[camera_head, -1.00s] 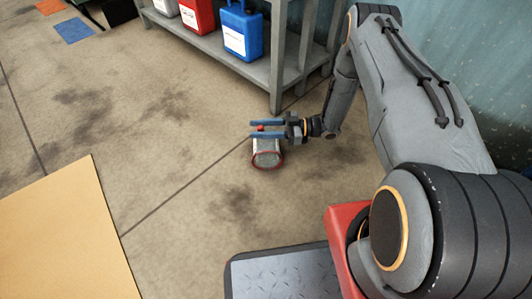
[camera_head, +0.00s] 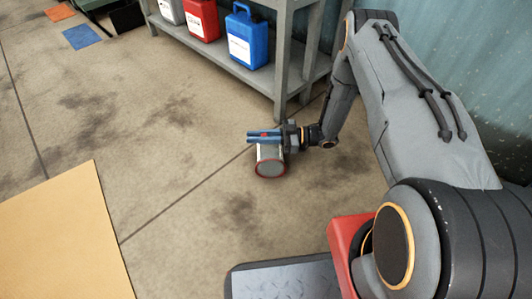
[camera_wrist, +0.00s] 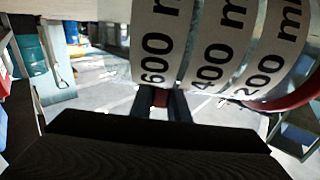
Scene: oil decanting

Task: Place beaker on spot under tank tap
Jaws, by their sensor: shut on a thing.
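A grey-white beaker (camera_head: 270,163) with a red ring at its lower picture end is at my gripper in the head view. In the wrist view the beaker (camera_wrist: 205,45) fills the top, with black 600, 400 and 200 ml marks running sideways and a red ring at right. My gripper (camera_head: 264,136) has blue fingers shut on a small red part of the beaker. That red part (camera_wrist: 160,97) also shows between the fingers in the wrist view. I cannot tell whether the beaker touches the floor. No tank or tap is clearly seen.
A grey shelf (camera_head: 225,75) stands at the back with white, red and blue (camera_head: 246,38) canisters on it; its leg is close to my gripper. A yellow-tan panel (camera_head: 60,240) is at left. Orange (camera_head: 60,12) and blue (camera_head: 80,36) squares lie far left. The middle floor is clear.

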